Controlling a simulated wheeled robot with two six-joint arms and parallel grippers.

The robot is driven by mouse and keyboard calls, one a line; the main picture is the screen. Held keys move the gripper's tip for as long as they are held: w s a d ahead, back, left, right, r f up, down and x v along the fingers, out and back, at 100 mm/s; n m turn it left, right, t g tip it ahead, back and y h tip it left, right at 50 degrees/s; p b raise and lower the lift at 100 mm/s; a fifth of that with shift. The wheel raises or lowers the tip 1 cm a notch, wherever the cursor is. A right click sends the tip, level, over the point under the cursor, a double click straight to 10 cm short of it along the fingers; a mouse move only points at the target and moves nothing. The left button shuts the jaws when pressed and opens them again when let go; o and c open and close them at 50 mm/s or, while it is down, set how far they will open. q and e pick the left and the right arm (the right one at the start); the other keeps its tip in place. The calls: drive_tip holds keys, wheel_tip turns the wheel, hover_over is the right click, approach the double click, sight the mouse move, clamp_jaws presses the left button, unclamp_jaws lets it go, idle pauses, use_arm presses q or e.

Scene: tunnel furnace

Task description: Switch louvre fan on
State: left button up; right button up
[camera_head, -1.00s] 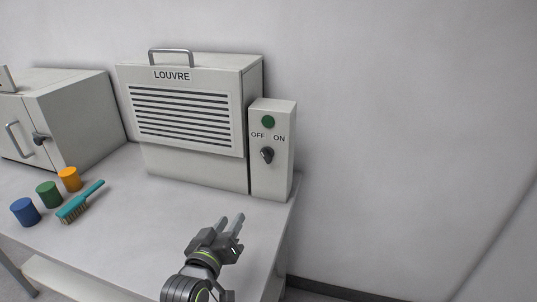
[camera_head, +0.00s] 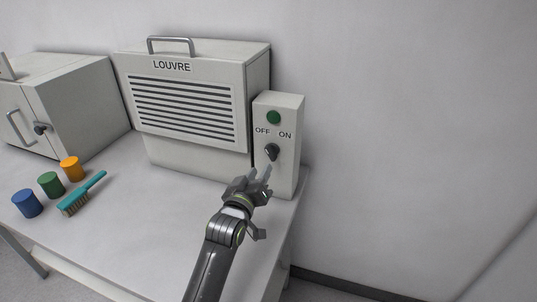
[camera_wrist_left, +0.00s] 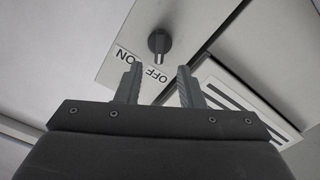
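The louvre fan (camera_head: 188,108) is a pale box with a slatted front and a top handle, at the back of the table. Its control box (camera_head: 285,172) stands at its right side, with a dark green lamp (camera_head: 273,117), OFF and ON labels and a black rotary knob (camera_head: 271,152). The knob also shows in the wrist view (camera_wrist_left: 159,42), above the fingers. I cannot tell exactly which label it points to. My left gripper (camera_head: 259,174) is just in front of and below the knob. Its fingers (camera_wrist_left: 160,86) are apart and empty. My right gripper is not in view.
A pale cabinet (camera_head: 84,102) with a handle stands at the back left. The table's right edge is close to the control box.

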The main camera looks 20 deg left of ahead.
sight(269, 155)
use_arm(q)
drive_tip(key=shift+w+d+p, duration=0.15)
drive_tip(key=shift+w+p, duration=0.4)
drive_tip(key=shift+w, duration=3.4)
drive_tip(key=shift+c, duration=0.2)
clamp_jaws()
